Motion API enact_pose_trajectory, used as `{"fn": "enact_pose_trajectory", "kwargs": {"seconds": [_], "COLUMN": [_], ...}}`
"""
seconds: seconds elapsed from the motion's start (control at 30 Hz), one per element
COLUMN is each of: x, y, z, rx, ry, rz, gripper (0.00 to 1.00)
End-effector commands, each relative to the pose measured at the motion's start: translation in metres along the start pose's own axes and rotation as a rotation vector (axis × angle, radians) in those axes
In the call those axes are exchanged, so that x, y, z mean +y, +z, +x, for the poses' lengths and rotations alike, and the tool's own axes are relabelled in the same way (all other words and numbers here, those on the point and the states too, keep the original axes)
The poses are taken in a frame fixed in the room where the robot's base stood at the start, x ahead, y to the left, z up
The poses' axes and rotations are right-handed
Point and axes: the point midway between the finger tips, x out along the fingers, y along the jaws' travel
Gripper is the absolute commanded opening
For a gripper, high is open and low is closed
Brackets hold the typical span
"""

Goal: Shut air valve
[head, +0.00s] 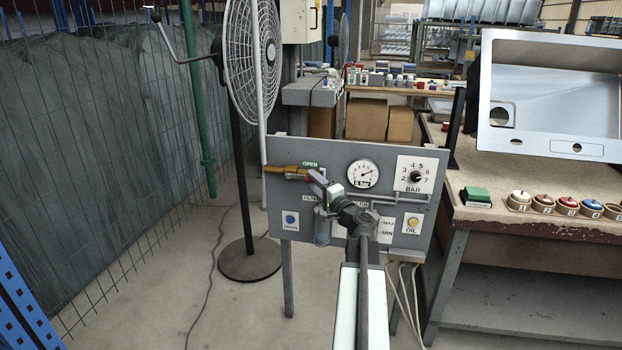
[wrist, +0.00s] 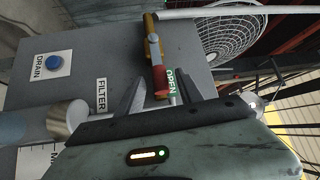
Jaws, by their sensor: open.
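The air valve is a brass fitting (head: 284,170) at the upper left of the grey panel (head: 290,215), below the green OPEN label. It also shows at the top of the wrist view (wrist: 150,24). Its lever has a red end (wrist: 160,78) beside the OPEN label (wrist: 171,82). My gripper (wrist: 163,72) is open, with one finger on each side of the red lever end. I cannot tell whether either finger touches it. In the head view my gripper (head: 322,187) is in front of the panel and partly hides the lever.
A pressure gauge (head: 364,173), a BAR dial (head: 415,175), a blue DRAIN button (head: 290,219) and a yellow OIL button (head: 412,222) sit on the panel. A tall fan (head: 252,60) stands behind left.

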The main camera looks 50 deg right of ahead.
Motion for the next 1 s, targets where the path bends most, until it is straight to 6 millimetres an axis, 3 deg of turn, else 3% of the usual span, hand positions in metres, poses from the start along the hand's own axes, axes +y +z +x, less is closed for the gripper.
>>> {"fn": "enact_pose_trajectory", "kwargs": {"seconds": [0.1, 0.37, 0.53, 0.57, 1.0], "x": [-0.001, 0.000, 0.000, 0.000, -0.001], "y": [-0.001, 0.001, 0.001, 0.001, 0.002], "z": [0.021, 0.025, 0.025, 0.025, 0.025], "rx": [-0.002, -0.001, -0.002, -0.002, -0.003], "ry": [0.000, 0.000, 0.000, 0.000, -0.001], "rz": [0.000, 0.000, 0.000, 0.001, 0.000], "gripper": [0.43, 0.43, 0.01, 0.00, 0.00]}}
